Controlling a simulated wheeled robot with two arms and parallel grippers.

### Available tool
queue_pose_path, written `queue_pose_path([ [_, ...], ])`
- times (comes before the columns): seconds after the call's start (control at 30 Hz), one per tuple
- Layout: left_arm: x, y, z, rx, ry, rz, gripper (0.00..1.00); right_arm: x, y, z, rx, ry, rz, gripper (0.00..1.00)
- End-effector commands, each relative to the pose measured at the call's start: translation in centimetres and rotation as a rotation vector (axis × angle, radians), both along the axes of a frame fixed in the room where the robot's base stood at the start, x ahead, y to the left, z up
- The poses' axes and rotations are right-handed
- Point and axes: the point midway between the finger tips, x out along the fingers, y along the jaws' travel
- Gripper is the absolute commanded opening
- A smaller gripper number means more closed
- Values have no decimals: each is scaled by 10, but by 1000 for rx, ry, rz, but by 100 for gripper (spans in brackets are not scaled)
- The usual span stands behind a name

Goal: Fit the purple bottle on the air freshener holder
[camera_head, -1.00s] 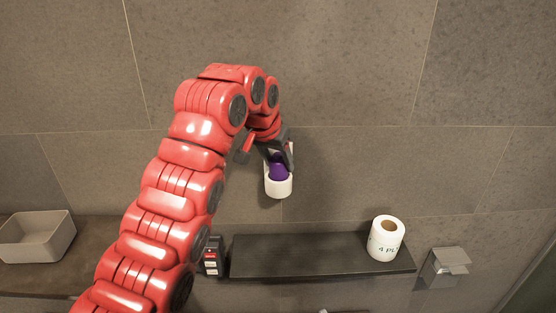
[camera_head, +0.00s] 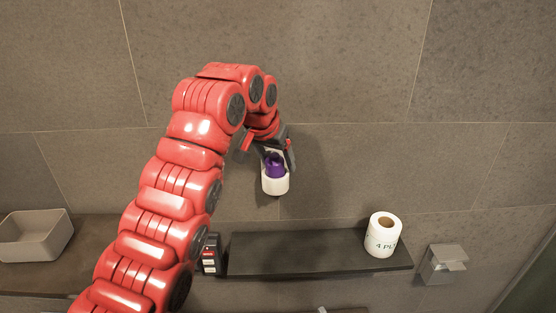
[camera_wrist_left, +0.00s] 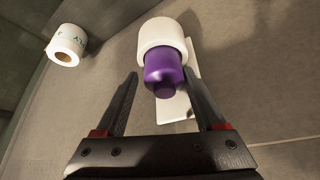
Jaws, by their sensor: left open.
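The purple bottle (camera_head: 275,166) sits in the white cup of the air freshener holder (camera_head: 275,184) on the wall. The wrist view shows the bottle (camera_wrist_left: 164,72) with its end inside the round white holder (camera_wrist_left: 161,34) and its other end pointing toward my gripper. My left gripper (camera_head: 288,158) is at the holder in the head view. In the wrist view its two fingers (camera_wrist_left: 160,88) are spread apart, one on each side of the bottle, with a visible gap on the left. How deep the bottle sits cannot be told. My right gripper is not in view.
A dark shelf (camera_head: 300,258) runs along the wall below, with a toilet paper roll (camera_head: 382,236) at its right end. A metal wall fixture (camera_head: 443,264) is further right. A beige basin (camera_head: 35,236) stands at the left. The wall above the holder is bare.

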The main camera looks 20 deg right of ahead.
Motion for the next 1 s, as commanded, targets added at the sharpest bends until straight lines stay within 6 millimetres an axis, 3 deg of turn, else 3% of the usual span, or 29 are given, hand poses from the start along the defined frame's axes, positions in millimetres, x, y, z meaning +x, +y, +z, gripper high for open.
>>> queue_pose_path([
  [0.33,1,7,9,-1,-10,12,89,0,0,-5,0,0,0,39],
  [0.6,-17,16,49,-5,-9,5,89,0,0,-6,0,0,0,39],
  [1.0,-30,31,89,3,-4,6,89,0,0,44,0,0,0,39],
])
